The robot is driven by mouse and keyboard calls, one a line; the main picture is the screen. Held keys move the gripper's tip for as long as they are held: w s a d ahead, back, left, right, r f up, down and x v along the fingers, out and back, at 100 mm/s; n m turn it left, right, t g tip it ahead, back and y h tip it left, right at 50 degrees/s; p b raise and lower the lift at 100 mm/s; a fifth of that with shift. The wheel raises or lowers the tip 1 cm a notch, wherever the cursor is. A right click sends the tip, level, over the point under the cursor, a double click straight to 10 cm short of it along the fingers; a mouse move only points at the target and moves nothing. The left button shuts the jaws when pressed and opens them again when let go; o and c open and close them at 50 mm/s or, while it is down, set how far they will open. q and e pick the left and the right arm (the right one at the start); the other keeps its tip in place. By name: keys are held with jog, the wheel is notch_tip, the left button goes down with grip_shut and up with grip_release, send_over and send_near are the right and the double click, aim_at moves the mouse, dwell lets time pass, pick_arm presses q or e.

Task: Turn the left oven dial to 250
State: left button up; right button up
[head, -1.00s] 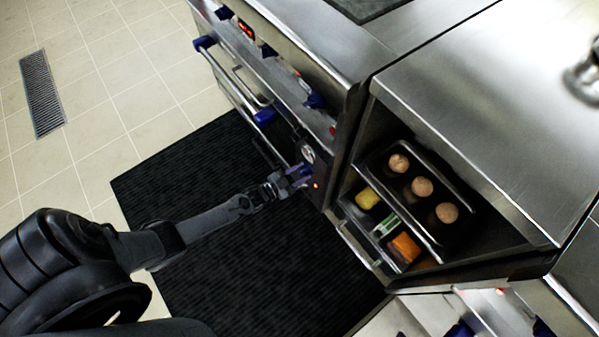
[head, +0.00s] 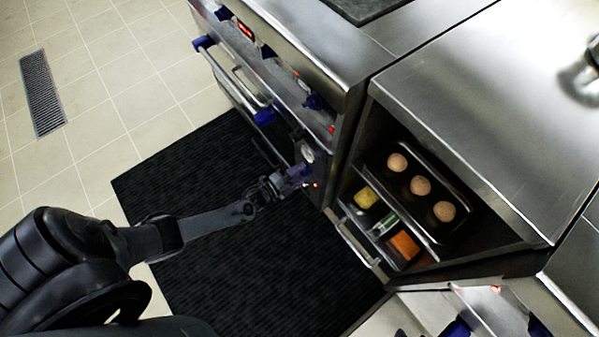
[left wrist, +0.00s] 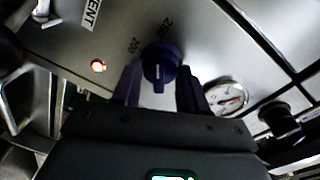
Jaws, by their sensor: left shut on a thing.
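The blue oven dial (left wrist: 161,66) sits on the steel oven front in the left wrist view, with the printed marks 200 and 250 beyond it. A pale line shows on the dial's near half; I cannot tell its exact setting. My left gripper (left wrist: 159,88) is shut on this dial, one dark blue finger on each side. In the head view my left gripper (head: 297,174) is at the oven's right front corner, and its fingers largely hide the dial. My right gripper is not in view.
A round gauge (left wrist: 226,97) and a lit red lamp (left wrist: 98,66) flank the dial. A blue-ended oven handle (head: 238,85) lies along the front. An open shelf with trays (head: 440,222) of food stands right of the oven. A black mat (head: 200,165) covers the floor below.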

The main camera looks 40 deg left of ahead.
pick_arm(q)
jog(key=shift+m, duration=0.4)
jog(key=o, duration=1.1)
jog(key=shift+c, duration=0.2)
jog(key=p+v, duration=0.4)
jog(key=v, duration=0.6)
jog(key=shift+s, duration=0.45)
jog(key=shift+r, duration=0.1)
